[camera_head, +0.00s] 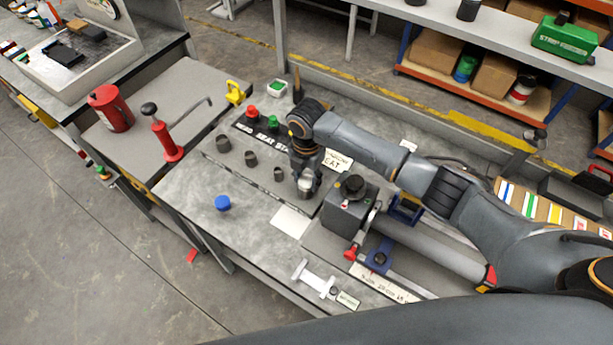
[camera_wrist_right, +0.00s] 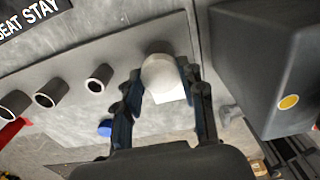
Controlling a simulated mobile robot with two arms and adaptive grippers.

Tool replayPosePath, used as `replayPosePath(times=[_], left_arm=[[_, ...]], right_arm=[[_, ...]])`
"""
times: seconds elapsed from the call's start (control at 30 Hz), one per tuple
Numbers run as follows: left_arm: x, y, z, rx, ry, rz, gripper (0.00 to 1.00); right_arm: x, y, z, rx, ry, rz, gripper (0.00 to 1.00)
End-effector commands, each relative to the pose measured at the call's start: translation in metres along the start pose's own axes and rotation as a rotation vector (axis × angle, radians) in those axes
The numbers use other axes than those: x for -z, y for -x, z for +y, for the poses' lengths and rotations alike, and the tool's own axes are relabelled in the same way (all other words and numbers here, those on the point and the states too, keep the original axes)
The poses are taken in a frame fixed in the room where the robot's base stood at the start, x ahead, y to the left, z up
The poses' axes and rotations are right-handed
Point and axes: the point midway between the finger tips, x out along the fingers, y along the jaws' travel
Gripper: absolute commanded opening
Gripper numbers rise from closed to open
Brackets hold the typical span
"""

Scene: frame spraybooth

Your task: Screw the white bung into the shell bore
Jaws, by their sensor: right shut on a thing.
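My right gripper (camera_head: 306,178) points down over the worktop, at the right end of a row of short grey tubes (camera_head: 251,158). Its fingers (camera_wrist_right: 163,85) are shut around a round white bung (camera_wrist_right: 160,72). The bung is in line with the open tubes. I cannot tell whether it sits in a bore or on something below, since its underside is hidden. I cannot pick out the shell bore for certain. My left gripper is not in view.
A dark grey block (camera_head: 345,212) with a black knob stands close right of the gripper. A blue cap (camera_head: 223,203) and a white sheet (camera_head: 290,221) lie in front. A red hand tool (camera_head: 166,140) stands left. The front left worktop is mostly clear.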

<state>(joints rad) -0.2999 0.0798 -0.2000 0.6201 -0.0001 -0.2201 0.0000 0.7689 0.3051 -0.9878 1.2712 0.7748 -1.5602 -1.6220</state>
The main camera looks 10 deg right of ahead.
Motion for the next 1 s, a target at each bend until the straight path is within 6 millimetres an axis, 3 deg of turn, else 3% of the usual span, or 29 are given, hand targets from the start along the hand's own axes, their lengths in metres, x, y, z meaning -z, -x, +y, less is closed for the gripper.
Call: replayPosePath(times=[0.23,0.53,0.87,1.0], left_arm=[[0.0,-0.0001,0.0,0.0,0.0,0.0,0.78],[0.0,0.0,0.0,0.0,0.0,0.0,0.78],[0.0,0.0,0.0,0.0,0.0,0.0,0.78],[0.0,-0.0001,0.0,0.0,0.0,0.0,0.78]], right_arm=[[0.0003,-0.0004,-0.0003,0.001,-0.02,0.001,0.1],[0.0003,-0.0007,-0.0007,0.001,-0.358,0.0,0.1],[-0.0001,-0.0004,-0.0006,0.001,-0.4,-0.001,0.1],[0.0009,-0.0008,-0.0006,0.002,-0.501,0.001,0.1]])
